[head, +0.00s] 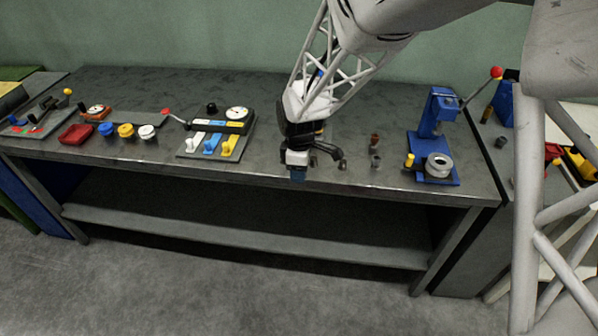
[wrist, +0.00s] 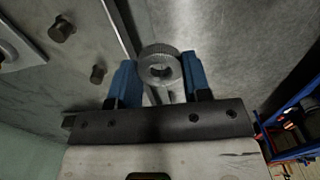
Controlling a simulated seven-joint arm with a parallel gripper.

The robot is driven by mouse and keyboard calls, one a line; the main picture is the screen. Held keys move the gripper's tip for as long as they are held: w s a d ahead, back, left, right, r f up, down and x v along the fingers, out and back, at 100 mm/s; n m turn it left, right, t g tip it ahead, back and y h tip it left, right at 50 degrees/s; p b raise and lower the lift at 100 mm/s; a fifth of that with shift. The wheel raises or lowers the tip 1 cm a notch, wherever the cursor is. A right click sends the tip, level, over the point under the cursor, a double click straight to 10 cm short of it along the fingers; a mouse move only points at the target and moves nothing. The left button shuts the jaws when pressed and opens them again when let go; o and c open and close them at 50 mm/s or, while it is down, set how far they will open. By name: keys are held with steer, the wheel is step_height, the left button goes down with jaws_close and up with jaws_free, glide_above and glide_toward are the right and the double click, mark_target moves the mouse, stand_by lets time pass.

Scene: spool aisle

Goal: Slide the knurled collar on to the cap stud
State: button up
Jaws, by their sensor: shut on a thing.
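My gripper (head: 298,173) hangs low near the front edge of the bench, left of several small studs. In the wrist view, its two blue fingers (wrist: 157,85) are shut on a grey knurled collar (wrist: 159,51), a ring with an open hole. The collar is hidden behind the gripper in the head view. Two dark studs, one (wrist: 61,28) and another (wrist: 97,74), stand to the left of the collar in the wrist view, apart from it. Small studs also show in the head view, one brownish (head: 374,141) and one greyer (head: 375,161). I cannot tell which is the cap stud.
A blue press (head: 437,113) with a round grey part stands to the right on the bench (head: 290,80).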

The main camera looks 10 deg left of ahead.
steer(key=w+d+r, duration=0.1)
steer(key=w, duration=0.7)
steer(key=w+r, duration=0.1)
steer(key=w, duration=0.8)
steer(key=w+d+r, duration=0.1)
steer(key=w+r, duration=0.1)
steer(key=w, duration=0.7)
steer(key=shift+w+d, duration=0.2)
steer(key=shift+d, duration=0.15)
steer(key=shift+f, duration=0.4)
steer(key=shift+f, duration=2.65)
steer(key=shift+f, duration=0.15)
steer(key=o, duration=1)
